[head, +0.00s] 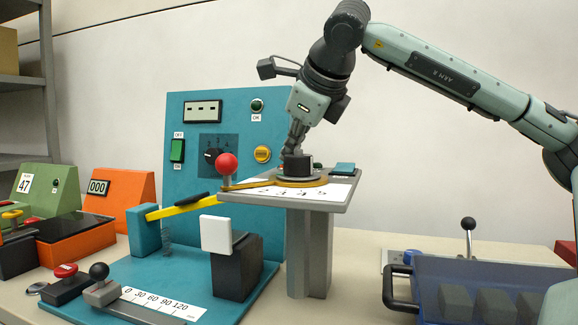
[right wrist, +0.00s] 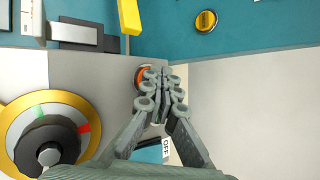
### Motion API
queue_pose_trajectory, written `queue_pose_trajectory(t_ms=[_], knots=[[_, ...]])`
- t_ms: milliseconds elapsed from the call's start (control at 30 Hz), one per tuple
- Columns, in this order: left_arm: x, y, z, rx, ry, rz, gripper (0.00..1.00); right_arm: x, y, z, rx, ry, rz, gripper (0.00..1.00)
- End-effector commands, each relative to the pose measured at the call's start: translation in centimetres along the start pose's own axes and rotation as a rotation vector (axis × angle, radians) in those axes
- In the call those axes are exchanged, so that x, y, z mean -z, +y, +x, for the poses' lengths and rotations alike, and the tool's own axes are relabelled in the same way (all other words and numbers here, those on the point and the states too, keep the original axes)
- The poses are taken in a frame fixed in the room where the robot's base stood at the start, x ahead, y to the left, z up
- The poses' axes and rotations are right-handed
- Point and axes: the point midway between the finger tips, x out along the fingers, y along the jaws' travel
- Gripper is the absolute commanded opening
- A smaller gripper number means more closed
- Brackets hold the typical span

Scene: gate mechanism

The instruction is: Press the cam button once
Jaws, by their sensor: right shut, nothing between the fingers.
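My right gripper (head: 294,153) comes down from above at the grey platform (head: 330,190). Its fingers are shut and empty. In the right wrist view, my right gripper (right wrist: 163,78) has its tips beside and partly over a small orange-red round button (right wrist: 141,76), which may be the cam button. The fingers hide part of it, and I cannot tell whether they touch it or whether it is pressed. A black knob (head: 298,166) on a brass-coloured disc (head: 300,181) stands on the platform. In the right wrist view, the knob (right wrist: 52,140) has green and red marks around it. My left gripper is not in view.
A teal panel (head: 185,110) with a dial and a yellow button (head: 262,154) stands behind the platform. A red ball (head: 227,164) and a yellow bar (head: 182,207) are to its left. A blue tray (head: 430,265) and a lever (head: 468,225) are at the right.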

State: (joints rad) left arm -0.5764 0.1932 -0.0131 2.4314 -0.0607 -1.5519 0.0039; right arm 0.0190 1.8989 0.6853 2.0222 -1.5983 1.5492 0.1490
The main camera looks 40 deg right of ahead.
Motion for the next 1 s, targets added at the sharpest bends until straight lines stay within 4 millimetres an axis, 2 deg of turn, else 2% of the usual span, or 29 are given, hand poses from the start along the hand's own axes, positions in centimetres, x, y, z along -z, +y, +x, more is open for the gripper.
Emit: queue_pose_trajectory(t_ms=[533,1000], knots=[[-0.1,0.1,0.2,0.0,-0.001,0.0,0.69,0.2,0.2,0.2,-0.001,0.003,0.0,0.0],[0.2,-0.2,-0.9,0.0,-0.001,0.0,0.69,-0.7,-0.8,-0.9,-0.001,0.001,0.0,0.0]])
